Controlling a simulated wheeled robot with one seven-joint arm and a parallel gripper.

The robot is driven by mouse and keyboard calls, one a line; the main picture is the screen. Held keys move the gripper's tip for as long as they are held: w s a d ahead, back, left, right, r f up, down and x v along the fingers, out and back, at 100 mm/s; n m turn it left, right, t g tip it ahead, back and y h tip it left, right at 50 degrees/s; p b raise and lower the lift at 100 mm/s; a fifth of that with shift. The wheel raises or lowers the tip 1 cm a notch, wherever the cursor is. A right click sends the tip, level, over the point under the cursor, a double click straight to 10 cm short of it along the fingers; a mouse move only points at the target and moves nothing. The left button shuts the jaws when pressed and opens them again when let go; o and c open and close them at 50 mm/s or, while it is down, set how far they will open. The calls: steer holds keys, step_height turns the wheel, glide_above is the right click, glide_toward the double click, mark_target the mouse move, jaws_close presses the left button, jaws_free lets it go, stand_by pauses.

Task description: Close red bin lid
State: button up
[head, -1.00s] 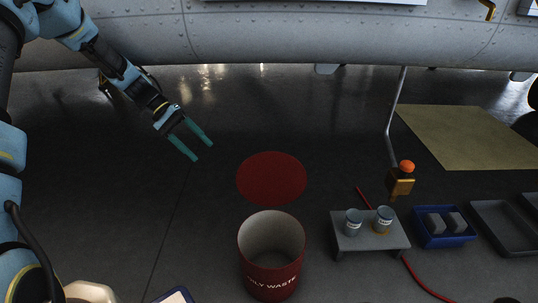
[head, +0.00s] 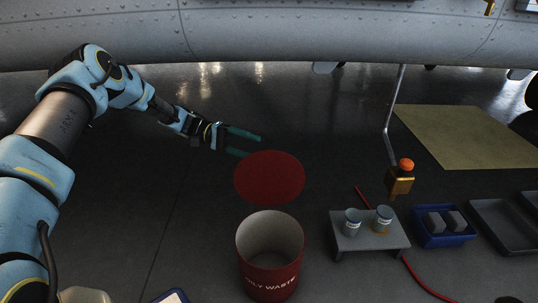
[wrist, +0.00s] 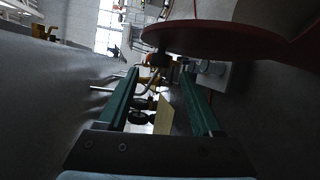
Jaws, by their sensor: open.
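The red bin (head: 268,262), marked "OILY WASTE", stands open at the lower middle of the head view, and its pale inside shows. Its round red lid (head: 270,177) stands raised behind the bin's mouth. My gripper (head: 253,145) is open and empty, at the upper left edge of the lid in the head view. Whether a finger touches the lid cannot be told. In the wrist view the lid (wrist: 220,38) appears edge-on across the upper right, and the two green fingers (wrist: 160,95) are spread with nothing between them.
A small grey stand (head: 370,238) with two cans is right of the bin. A blue tray (head: 443,240) with grey blocks and a dark tray (head: 505,228) lie further right. A thin grey post (head: 392,120) stands behind. The floor left of the bin is mostly clear.

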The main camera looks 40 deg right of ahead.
mark_target(269, 153)
steer(key=b+x, duration=0.1)
steer(key=x, duration=0.5)
jaws_close()
stand_by(0.5)
stand_by(0.9)
